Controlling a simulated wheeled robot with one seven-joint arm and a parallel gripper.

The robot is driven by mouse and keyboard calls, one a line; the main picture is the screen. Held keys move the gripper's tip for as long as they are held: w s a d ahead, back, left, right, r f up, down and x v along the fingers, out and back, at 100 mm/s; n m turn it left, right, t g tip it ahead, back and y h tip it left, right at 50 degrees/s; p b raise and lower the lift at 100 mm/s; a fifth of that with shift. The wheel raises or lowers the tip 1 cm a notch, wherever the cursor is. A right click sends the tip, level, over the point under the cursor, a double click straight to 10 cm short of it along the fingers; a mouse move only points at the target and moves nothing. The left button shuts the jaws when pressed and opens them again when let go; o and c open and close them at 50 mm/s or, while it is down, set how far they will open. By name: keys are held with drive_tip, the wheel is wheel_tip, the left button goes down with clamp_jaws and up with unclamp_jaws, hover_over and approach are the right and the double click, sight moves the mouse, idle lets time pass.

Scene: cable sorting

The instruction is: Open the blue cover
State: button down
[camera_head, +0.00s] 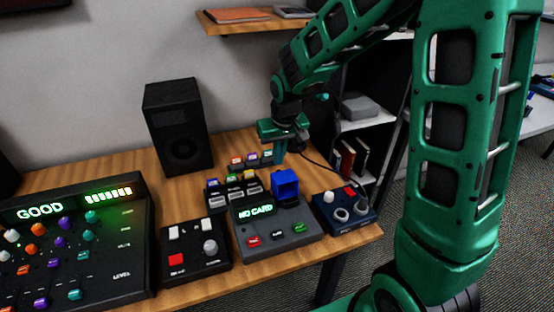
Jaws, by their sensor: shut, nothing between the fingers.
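The blue cover (285,183) is a small box-like blue piece at the back right of a grey device (283,238) with a "NO CARD" display. Whether it is closed or partly raised is too small to tell. My gripper (278,160) is shut and empty, pointing down just above and behind the blue cover. A small gap seems to show between the fingertips and the cover, but I cannot tell for sure whether they touch.
A black box with switches (195,250) and a blue box with knobs (344,211) flank the device. A large mixer panel (75,240) fills the left. A black speaker (178,127) stands behind. Small coloured cable plugs (237,161) sit at the back. A thin black cable runs right of my gripper.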

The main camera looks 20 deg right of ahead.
drive_tip(key=w+r+v, duration=0.1)
drive_tip(key=w+v, duration=0.1)
drive_tip(key=v, duration=0.7)
drive_tip(key=s+d+m+g+h, duration=0.1)
drive_tip(key=s+d+m, duration=0.2)
drive_tip(key=s+d, duration=1.05)
drive_tip(key=s+d+m+g, duration=0.1)
drive_tip(key=s+d, duration=0.3)
drive_tip(key=s, duration=1.1)
drive_tip(key=shift+s+f+m+g+y, duration=0.3)
drive_tip(key=shift+f+m+y, duration=0.1)
drive_tip(key=shift+m, duration=0.5)
drive_tip(key=c, duration=2.1)
unclamp_jaws()
drive_tip(key=shift+s+a+f, duration=0.15)
drive_tip(key=shift+s+a, duration=0.05)
drive_tip(key=shift+s, duration=0.4)
drive_tip(key=shift+s+a+f, duration=0.1)
drive_tip(key=shift+s+a, duration=0.05)
drive_tip(key=shift+s, duration=0.45)
drive_tip(key=o, duration=0.4)
drive_tip(key=shift+s+m, duration=0.1)
drive_tip(key=shift+m, duration=0.2)
drive_tip(key=shift+s, duration=0.1)
